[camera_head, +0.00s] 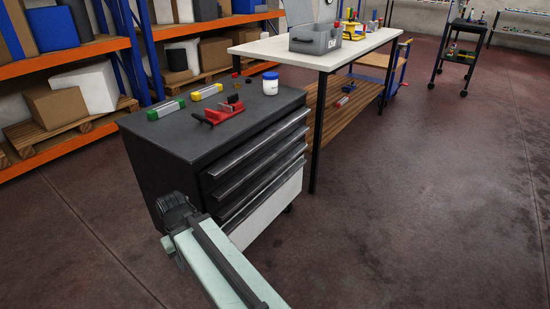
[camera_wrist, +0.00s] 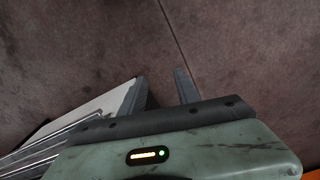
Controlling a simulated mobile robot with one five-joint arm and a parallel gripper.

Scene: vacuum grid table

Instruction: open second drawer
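The dark drawer cabinet (camera_head: 160,150) stands at the middle left in the head view. Its front faces right and carries long metal handles. The second drawer (camera_head: 262,165) from the top lies flush with the others, so it looks closed. My gripper (camera_head: 174,207) is low by the cabinet's near left corner, apart from the handles; its fingers are hard to make out there. In the wrist view my gripper (camera_wrist: 161,90) is open, with only floor between its two fingers. The cabinet's handles (camera_wrist: 50,140) show at the lower left there, outside the fingers.
On the cabinet top lie a red tool (camera_head: 218,113), a white jar with a blue lid (camera_head: 270,84) and small blocks. A white-topped workbench (camera_head: 330,58) stands behind it. Orange shelving (camera_head: 80,50) fills the left.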

